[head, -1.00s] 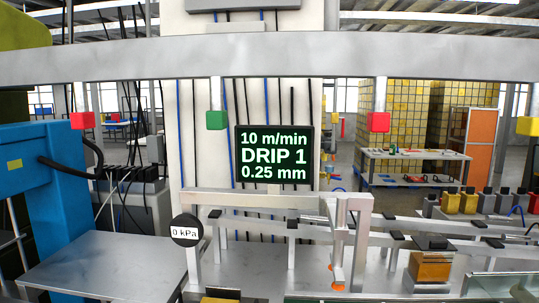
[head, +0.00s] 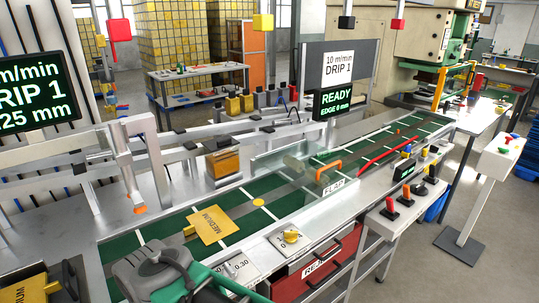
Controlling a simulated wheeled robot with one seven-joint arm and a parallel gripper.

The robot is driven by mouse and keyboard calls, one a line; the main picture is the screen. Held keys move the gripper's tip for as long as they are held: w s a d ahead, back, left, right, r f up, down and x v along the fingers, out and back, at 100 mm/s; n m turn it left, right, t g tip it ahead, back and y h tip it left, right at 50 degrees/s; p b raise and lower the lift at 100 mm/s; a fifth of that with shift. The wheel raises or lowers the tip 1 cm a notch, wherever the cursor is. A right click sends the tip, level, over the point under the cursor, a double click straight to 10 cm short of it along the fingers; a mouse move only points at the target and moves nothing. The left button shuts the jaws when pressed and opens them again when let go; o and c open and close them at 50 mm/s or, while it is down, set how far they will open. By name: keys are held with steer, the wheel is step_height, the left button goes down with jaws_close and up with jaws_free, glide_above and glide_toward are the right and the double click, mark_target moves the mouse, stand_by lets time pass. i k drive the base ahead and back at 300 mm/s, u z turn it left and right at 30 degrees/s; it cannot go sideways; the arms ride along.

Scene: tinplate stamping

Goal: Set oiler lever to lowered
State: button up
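No part is labelled as the oiler, so I cannot tell which handle is the oiler lever. Several small levers with red and black grips (head: 390,207) stand on the light front panel right of the line. An amber block with a dark top (head: 223,163) sits behind the green belt (head: 285,205). A grey and green arm part, probably mine, shows at the bottom left. My gripper's fingertips are not in view.
A clear cover with an orange handle (head: 328,170) and a "FLAP" label stands over the belt. A yellow knob (head: 291,236) and a red reject bin (head: 318,265) are at the front. Grey floor is open at right.

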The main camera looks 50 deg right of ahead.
mark_target(390, 208)
steer(key=z, duration=0.05)
steer(key=k, duration=0.4)
steer(key=z, duration=3.7)
steer(key=i, duration=1.1)
steer(key=u, duration=4.15)
